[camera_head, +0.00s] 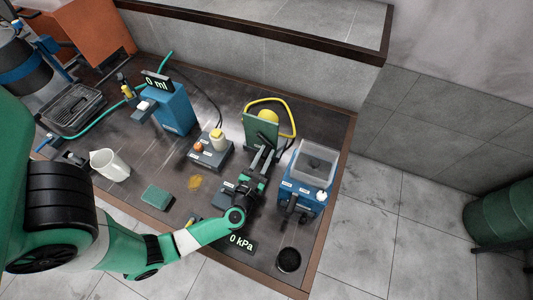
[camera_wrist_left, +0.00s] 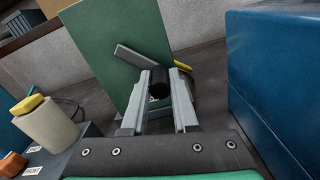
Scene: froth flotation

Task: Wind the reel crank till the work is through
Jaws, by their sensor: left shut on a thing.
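The reel stands near the far right of the bench, with a green upright plate (camera_head: 259,133) and a yellow drum (camera_head: 268,116) behind it. The plate also fills the middle of the left wrist view (camera_wrist_left: 105,45). On its near face is a grey crank arm (camera_wrist_left: 138,58) with a black handle (camera_wrist_left: 159,89). My left gripper (camera_head: 262,158) reaches in over the front of the bench. Its two grey fingers, close in the wrist view (camera_wrist_left: 158,95), are shut on the black handle. My right gripper is in neither view.
A blue machine with a clear top (camera_head: 314,160) stands close right of my gripper. A grey box with orange and yellow-topped parts (camera_head: 211,153) is to the left. A blue unit (camera_head: 175,110) reads 0 ml; a panel (camera_head: 241,242) reads 0 kPa. A white jug (camera_head: 110,165) stands left.

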